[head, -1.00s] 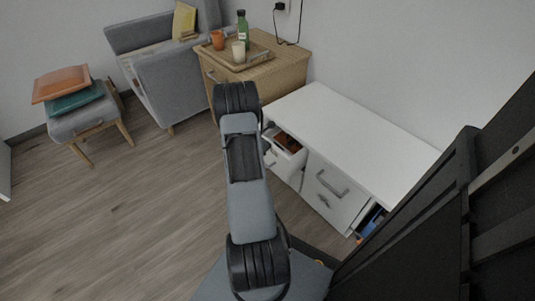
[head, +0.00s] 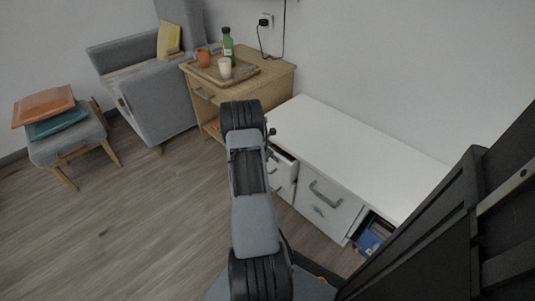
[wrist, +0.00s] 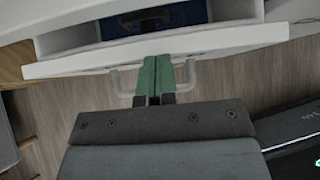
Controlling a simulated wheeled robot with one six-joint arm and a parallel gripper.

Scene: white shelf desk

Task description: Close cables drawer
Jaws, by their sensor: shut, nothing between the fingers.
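The white drawer (wrist: 235,38) fills the top of the wrist view, with its grey handle (wrist: 118,82) on the front. It is partly open, and a dark blue item (wrist: 165,14) shows inside. My gripper (wrist: 156,62) has its green fingers shut together, between the two handle posts and at the drawer front. I cannot tell if they touch it. In the head view, the drawer (head: 284,165) sticks out a little from the white desk (head: 345,140), partly behind my arm. My gripper is hidden there.
A wooden side cabinet (head: 262,82) with a tray (head: 238,76), bottle (head: 228,44) and cups stands behind. A closed drawer front (head: 325,200) and an open compartment with a blue item (head: 374,236) lie to the right.

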